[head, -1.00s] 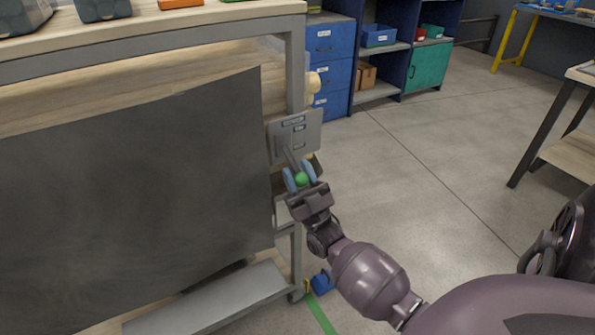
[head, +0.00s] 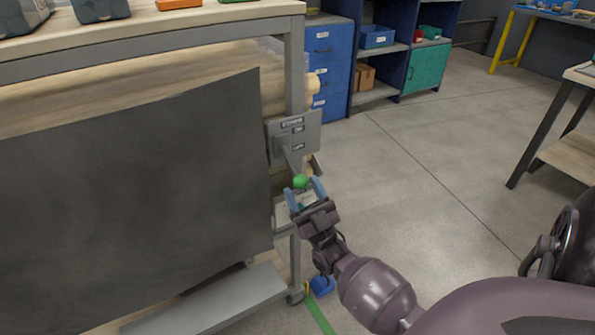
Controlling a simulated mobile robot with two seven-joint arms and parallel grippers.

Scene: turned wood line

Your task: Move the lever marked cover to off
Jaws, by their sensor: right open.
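The lever is a grey arm with a green ball knob (head: 300,181), on a grey plate (head: 309,132) fixed to the bench's right leg. It slants down and out from the plate, its knob below the lower label. The plate carries a wide top label (head: 292,123) and two small ones, too small to read surely. My right gripper (head: 305,191) is open just below the knob, its blue fingers spread to either side. The knob sits at the fingertips, not clamped; I cannot tell whether a finger touches it. My left gripper is out of view.
A large dark panel (head: 130,200) hangs on the bench front, left of the lever. A grey lower shelf (head: 215,300) and a blue object (head: 321,285) are near the floor. Blue drawers (head: 330,65) stand behind. The floor to the right is open.

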